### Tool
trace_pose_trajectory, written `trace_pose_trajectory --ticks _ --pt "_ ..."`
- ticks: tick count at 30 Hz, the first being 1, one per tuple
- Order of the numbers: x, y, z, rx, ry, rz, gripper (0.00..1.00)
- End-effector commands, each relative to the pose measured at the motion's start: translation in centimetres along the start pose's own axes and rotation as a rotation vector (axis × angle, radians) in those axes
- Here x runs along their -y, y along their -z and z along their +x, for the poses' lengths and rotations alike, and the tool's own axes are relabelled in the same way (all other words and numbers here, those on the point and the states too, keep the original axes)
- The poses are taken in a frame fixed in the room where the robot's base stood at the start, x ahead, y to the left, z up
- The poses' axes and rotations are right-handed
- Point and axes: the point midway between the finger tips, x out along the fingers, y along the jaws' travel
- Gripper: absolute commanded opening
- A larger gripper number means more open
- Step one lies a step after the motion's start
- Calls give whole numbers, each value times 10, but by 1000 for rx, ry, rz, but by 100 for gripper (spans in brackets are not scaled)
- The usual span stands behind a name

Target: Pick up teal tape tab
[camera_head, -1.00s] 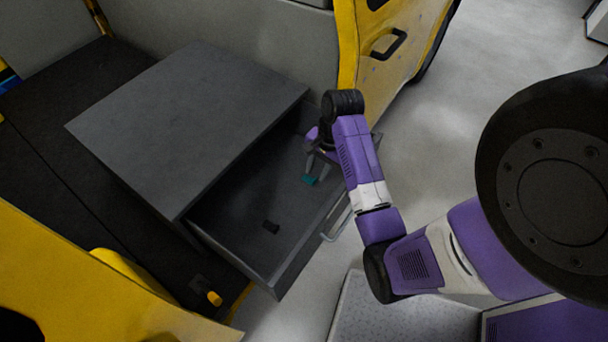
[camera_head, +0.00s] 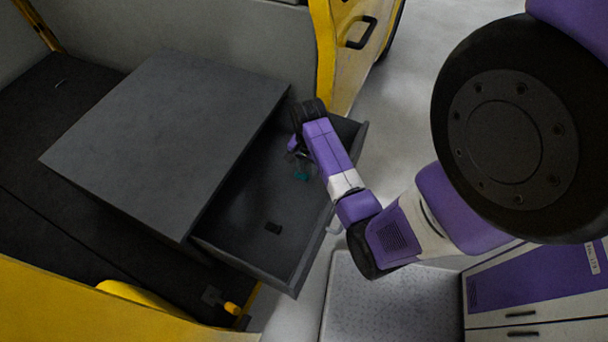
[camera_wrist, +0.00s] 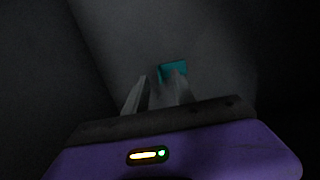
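The teal tape tab (camera_head: 302,176) is a small piece inside the open grey drawer (camera_head: 262,246). My gripper (camera_head: 296,158) is inside the drawer near the tab, partly hidden by my wrist in the head view. In the wrist view my gripper (camera_wrist: 160,76) shows two grey fingers with a gap between them. The teal tape tab (camera_wrist: 173,68) lies just beyond the right fingertip, which covers its lower part. It is not between the fingers. I cannot tell whether the right finger touches it.
The cabinet top (camera_head: 165,135) overhangs the drawer's back. A yellow door (camera_head: 350,50) stands behind the drawer.

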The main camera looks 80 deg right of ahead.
Motion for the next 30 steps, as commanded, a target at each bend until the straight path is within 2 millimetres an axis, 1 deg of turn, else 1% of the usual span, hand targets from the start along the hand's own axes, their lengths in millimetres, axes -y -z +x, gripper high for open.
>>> trace_pose_trajectory --ticks 1,4,7,12,13,17,18,30 --pt "0 0 7 1 -1 0 31" --pt "0 0 15 0 0 0 31" --pt "0 0 18 0 1 0 31" --pt "0 0 18 -1 1 0 31" --pt "0 0 18 -1 1 0 27" --pt "1 0 18 -1 1 0 1" --pt "1 0 18 -1 1 0 0" --pt "1 0 18 -1 2 0 0"
